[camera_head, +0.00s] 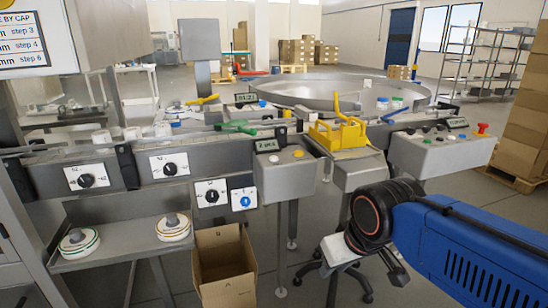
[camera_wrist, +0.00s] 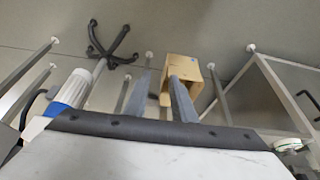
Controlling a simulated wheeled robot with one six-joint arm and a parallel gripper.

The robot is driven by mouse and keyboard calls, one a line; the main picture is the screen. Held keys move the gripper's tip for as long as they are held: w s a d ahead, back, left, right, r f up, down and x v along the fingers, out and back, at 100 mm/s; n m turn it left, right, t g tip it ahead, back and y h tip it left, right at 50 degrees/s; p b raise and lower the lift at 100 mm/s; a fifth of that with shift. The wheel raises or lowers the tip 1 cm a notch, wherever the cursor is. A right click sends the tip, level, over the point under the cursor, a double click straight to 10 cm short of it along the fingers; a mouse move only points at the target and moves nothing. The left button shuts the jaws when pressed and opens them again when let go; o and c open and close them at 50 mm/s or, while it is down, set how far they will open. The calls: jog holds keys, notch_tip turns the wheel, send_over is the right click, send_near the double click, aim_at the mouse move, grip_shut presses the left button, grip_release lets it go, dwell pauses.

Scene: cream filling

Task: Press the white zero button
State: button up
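A grey control box below the small display marked "2 pcs" (camera_head: 267,145) carries a pale button (camera_head: 273,158) and an orange-yellow button (camera_head: 298,153). I cannot read a zero on any button. My gripper hangs low in front of the line in the head view, below and apart from both boxes, its fingers partly hidden by my arm. In the wrist view my gripper (camera_wrist: 160,75) has its two grey fingers apart with nothing between them.
A yellow clamp-like device (camera_head: 338,134) stands between the two boxes. A cardboard box (camera_head: 224,270) is on the floor, also in the wrist view (camera_wrist: 183,67). A shelf with two round lids (camera_head: 80,241) is at left. A large round metal table (camera_head: 340,88) lies behind.

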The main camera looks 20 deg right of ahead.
grip_shut()
dwell(1.5)
